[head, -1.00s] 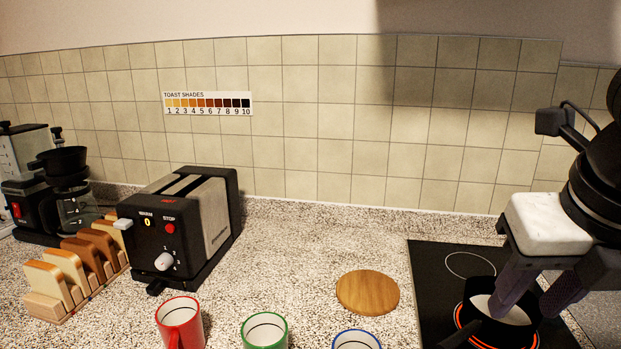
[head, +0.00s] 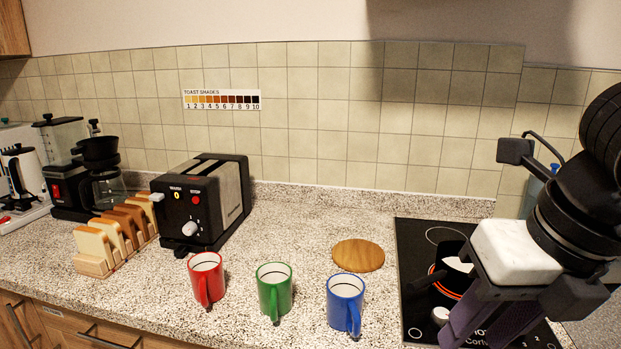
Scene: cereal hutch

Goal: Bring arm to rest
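My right gripper (head: 472,336) is at the lower right, over the front of the black hob (head: 417,240). Its fingers point down and slightly left. They look apart, with hob markings showing between them and nothing held. My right arm comes in from the right edge and hides part of the hob. A dark pan (head: 436,275) with white contents stands on a glowing ring behind the gripper, partly hidden by it. My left gripper is not in view.
A red mug (head: 205,277), a green mug (head: 273,290) and a blue mug (head: 345,303) stand along the counter front. A round wooden board (head: 358,255) lies left of the hob. A toaster (head: 203,203), a toast rack (head: 103,250) with slices and a coffee maker (head: 75,185) stand left.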

